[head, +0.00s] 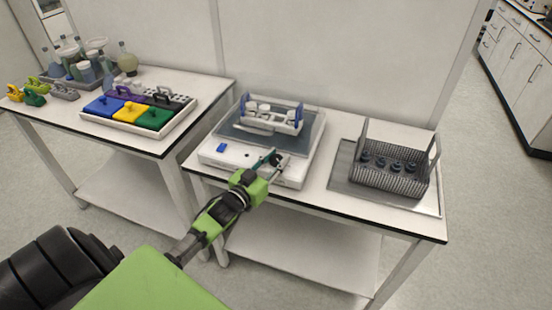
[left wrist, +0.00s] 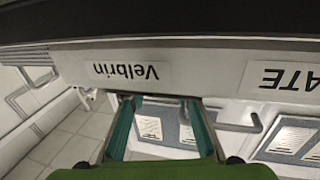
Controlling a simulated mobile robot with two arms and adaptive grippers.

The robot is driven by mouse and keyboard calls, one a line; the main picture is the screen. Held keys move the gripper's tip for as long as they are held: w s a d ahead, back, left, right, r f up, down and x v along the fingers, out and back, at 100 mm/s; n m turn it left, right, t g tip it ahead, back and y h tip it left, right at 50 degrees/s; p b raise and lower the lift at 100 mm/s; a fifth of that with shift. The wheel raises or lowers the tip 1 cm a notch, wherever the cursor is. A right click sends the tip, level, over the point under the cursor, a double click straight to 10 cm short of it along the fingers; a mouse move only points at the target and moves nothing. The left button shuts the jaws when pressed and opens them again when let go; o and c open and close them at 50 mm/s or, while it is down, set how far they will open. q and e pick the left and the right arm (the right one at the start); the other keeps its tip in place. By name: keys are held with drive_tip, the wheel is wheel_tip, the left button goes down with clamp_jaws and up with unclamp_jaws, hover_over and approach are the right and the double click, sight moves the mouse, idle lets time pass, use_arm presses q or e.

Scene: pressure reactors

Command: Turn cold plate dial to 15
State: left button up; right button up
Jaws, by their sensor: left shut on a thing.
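The cold plate (head: 219,156) is a white unit with a grey top, standing on the middle table. My left gripper (head: 277,159) reaches its front face at the right side, where the dial sits. The gripper is shut on the dial, which is mostly hidden by the fingers; its setting cannot be read. In the left wrist view the teal fingers (left wrist: 158,103) stand apart by a gap, against the underside of a pale panel with an upside-down "Velbrin" label (left wrist: 125,72). My right gripper is not in view.
A white rack with blue ends (head: 270,116) stands on the cold plate. A wire basket with several dark-capped bottles (head: 390,180) sits on a metal tray (head: 343,178) at right. A tray of coloured blocks (head: 190,118) and glassware (head: 90,67) are on the left table.

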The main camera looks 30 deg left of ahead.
use_arm(q)
drive_tip(key=shift+m+h, duration=0.4)
drive_tip(key=shift+h, duration=0.4)
drive_tip(key=o, duration=1.1)
drive_tip(key=shift+s+f, duration=0.1)
drive_tip(key=shift+s, duration=0.45)
drive_tip(key=s, duration=0.7)
drive_tip(key=s+a, duration=0.1)
drive_tip(key=s, duration=0.3)
drive_tip(key=shift+w, duration=0.1)
